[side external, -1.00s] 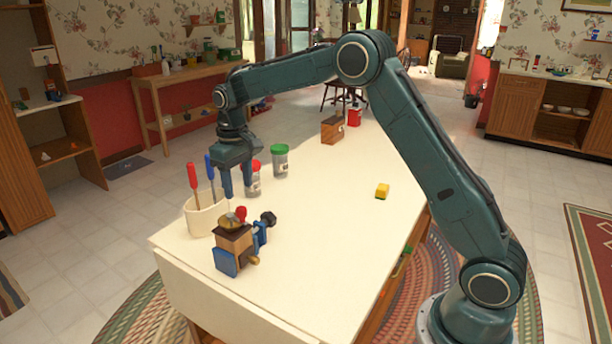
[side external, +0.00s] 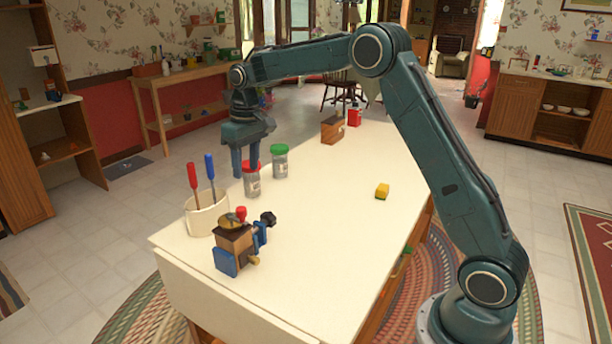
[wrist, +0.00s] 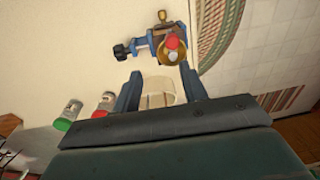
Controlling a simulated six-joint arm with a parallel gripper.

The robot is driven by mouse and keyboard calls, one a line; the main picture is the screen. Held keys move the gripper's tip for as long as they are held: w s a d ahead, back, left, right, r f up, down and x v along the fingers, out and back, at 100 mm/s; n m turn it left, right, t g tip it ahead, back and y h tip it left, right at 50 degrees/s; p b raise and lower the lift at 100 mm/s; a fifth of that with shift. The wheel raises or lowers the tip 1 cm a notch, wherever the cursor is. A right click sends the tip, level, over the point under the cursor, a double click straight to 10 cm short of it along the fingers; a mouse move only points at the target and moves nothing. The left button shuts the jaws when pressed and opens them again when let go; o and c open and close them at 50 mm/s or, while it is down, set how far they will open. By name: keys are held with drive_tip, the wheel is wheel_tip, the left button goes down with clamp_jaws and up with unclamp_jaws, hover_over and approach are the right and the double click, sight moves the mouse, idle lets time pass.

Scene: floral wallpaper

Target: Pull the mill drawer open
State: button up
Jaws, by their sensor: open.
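The coffee mill (side external: 235,244) stands on the near left part of the table, a brown wooden box with a brass bowl top, a red knob and a blue clamp around it. A small brass knob (side external: 254,260) shows low on its right side; the drawer's outline is too small to tell. The mill also shows at the top of the wrist view (wrist: 168,45). My gripper (side external: 245,170) points down, open and empty, behind the mill and near the red-lidded jar. In the wrist view its two fingers (wrist: 160,88) are spread, with the crock seen between them.
A cream crock (side external: 206,216) with red and blue screwdrivers stands left of the mill. A red-lidded jar (side external: 252,183) and a green-lidded jar (side external: 280,163) stand behind. The table's middle is clear.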

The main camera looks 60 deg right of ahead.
sight(244, 255)
drive_tip(key=s+d+m+t+y, duration=0.2)
drive_tip(key=s+d+t+y, duration=0.3)
drive_tip(key=s+d+y, duration=0.35)
wheel_tip(244, 255, down, 17)
drive_tip(key=shift+s+a+r+h, duration=0.2)
drive_tip(key=shift+a+h, duration=0.15)
drive_tip(key=shift+a, duration=0.1)
idle(0.3)
drive_tip(key=x, duration=1.3)
drive_tip(key=shift+a+f, duration=0.3)
drive_tip(key=shift+s, duration=0.1)
clamp_jaws()
